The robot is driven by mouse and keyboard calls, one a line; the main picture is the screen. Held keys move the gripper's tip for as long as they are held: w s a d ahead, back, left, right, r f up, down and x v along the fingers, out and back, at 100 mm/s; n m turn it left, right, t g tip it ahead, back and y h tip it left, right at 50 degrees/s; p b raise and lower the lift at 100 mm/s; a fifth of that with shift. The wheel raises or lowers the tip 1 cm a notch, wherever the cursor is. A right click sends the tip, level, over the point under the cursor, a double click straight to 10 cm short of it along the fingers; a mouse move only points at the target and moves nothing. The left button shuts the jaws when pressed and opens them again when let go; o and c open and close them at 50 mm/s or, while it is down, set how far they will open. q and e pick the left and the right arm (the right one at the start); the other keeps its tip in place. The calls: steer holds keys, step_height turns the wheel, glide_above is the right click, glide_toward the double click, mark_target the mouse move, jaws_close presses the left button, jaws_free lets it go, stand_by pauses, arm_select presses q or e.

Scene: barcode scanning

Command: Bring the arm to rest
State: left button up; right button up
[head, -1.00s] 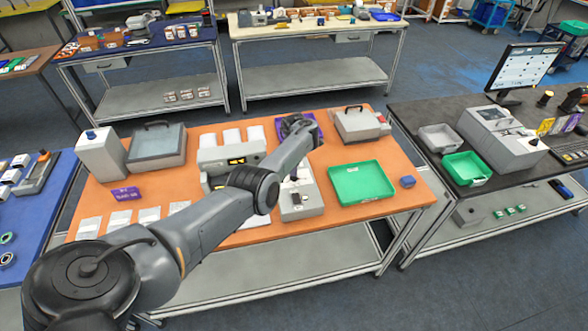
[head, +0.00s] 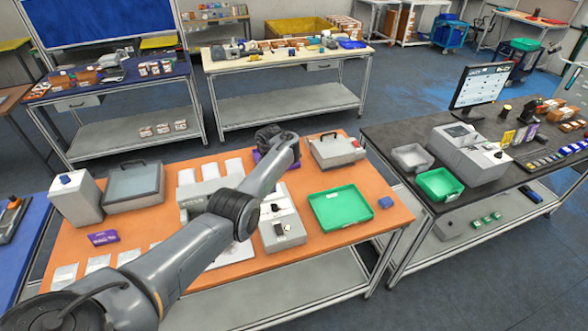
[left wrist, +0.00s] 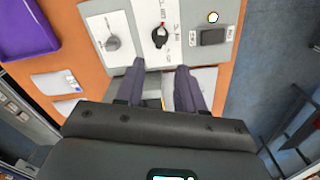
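My left arm reaches in from the lower left of the head view over the orange table (head: 225,263). Its dark wrist end (head: 276,140) is raised above the back middle of the table, and its fingertips are hidden there. In the left wrist view my left gripper (left wrist: 160,68) has its two fingers apart, with nothing seen held between them. Beyond the fingertips is a light grey device (head: 281,232) with dark knobs and a dark rectangular part; it also shows in the left wrist view (left wrist: 196,52). My right gripper is in neither view.
A green tray (head: 340,209) and a small blue block (head: 386,202) are on the table's right. A lidded grey case (head: 334,150) stands at the back right. A grey case (head: 134,186) and a purple label (head: 103,238) are at left. A dark bench (head: 405,130) stands to the right.

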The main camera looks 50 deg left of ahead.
arm_select(q)
steer(key=s+d+f+m+t+y+p, duration=0.15)
steer(key=s+d+m+p, duration=0.25)
steer(key=d+m, duration=0.55)
steer(key=s+d+f+m+t+y+p, duration=0.1)
steer(key=s+d+f+m+y+p, duration=0.2)
steer(key=d+m, duration=0.65)
steer(key=s+d+r+m+h+p, duration=0.1)
steer(key=s+d+r+m, duration=0.2)
steer(key=s+d, duration=0.3)
steer(key=s+d+r+m+h+p, duration=0.2)
steer(key=s+d+r+m, duration=0.2)
steer(key=d, duration=0.4)
steer(key=s+d+r+m+t+h+p, duration=0.1)
steer(key=s+d+r+m, duration=0.3)
steer(key=s+d, duration=0.3)
steer(key=shift+s+d+r+h, duration=0.35)
steer(key=shift+s+r, duration=0.4)
steer(key=shift+s, duration=0.05)
